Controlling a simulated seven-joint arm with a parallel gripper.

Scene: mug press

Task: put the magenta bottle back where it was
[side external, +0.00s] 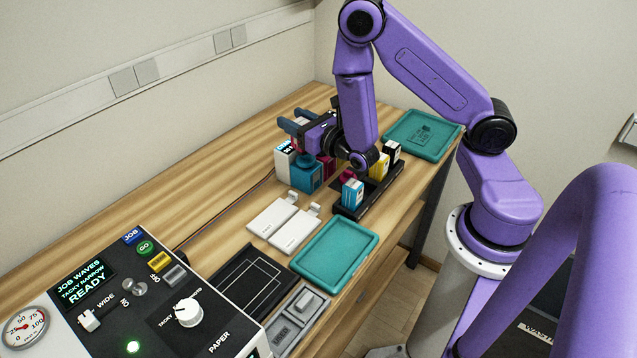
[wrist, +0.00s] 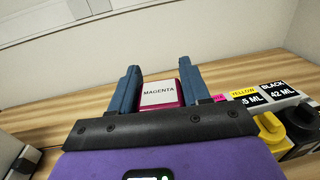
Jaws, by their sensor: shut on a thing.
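My gripper (wrist: 158,80) is shut on the magenta bottle (wrist: 161,94). Its white face, lettered MAGENTA, sits between the two blue fingers in the wrist view. In the side view my gripper (side external: 295,119) is beyond the black rack (side external: 375,198), above the standing boxes, and mostly hides what it holds. A magenta patch (side external: 325,166) shows below my wrist; I cannot tell whether it belongs to the held bottle. The rack holds a cyan bottle (side external: 352,193), a yellow bottle (side external: 379,165) and a black bottle (side external: 392,151), with something magenta (side external: 347,175) between cyan and yellow.
A teal container (side external: 306,177) and a white one (side external: 284,160) stand close under my gripper. Two white plates (side external: 283,222) lie in front. Teal trays lie at the front (side external: 335,251) and far right (side external: 422,134). The press panel (side external: 140,290) is at lower left. The wall-side table is mostly clear.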

